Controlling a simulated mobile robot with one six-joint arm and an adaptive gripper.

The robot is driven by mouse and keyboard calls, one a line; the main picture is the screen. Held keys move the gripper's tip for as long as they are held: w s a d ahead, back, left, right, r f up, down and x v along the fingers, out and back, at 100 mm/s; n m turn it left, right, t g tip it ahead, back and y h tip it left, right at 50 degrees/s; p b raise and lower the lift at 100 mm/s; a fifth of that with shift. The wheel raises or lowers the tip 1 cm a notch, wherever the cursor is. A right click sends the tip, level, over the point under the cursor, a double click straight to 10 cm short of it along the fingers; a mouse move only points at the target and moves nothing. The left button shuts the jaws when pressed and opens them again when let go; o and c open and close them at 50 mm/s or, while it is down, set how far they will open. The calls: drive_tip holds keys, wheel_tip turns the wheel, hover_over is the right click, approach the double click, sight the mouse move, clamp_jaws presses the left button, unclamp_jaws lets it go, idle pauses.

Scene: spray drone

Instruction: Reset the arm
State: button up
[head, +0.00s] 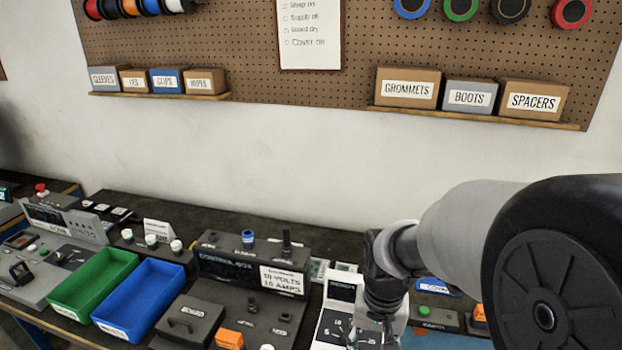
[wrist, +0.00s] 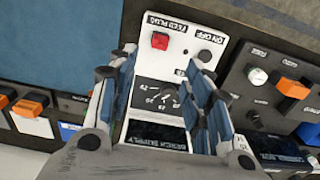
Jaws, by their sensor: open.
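My gripper (wrist: 163,68) is open in the wrist view, its two blue-padded fingers apart with nothing held between them. It points at the white face of the bench supply (wrist: 152,72), which shows between and beyond the fingers. That face has a red feed plug (wrist: 160,41), an on/off switch (wrist: 205,56) and a round dial (wrist: 158,94). In the head view, my arm (head: 462,232) reaches in from the right, and its end hangs over the bench supply (head: 338,318). The arm hides part of the supply, and the fingertips cannot be made out there.
A control box (head: 235,270) stands left of the supply, with a green bin (head: 93,284) and a blue bin (head: 140,298) further left. Small switch boxes (head: 435,318) lie right of the arm. Labelled boxes (head: 408,88) sit on a pegboard shelf. Air above the bench's left side is clear.

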drive_tip(key=s+r+n+t, duration=0.3)
drive_tip(key=s+r+t, duration=0.1)
drive_tip(key=s+r, duration=0.9)
drive_tip(key=shift+s, duration=0.85)
drive_tip(key=shift+r, duration=0.1)
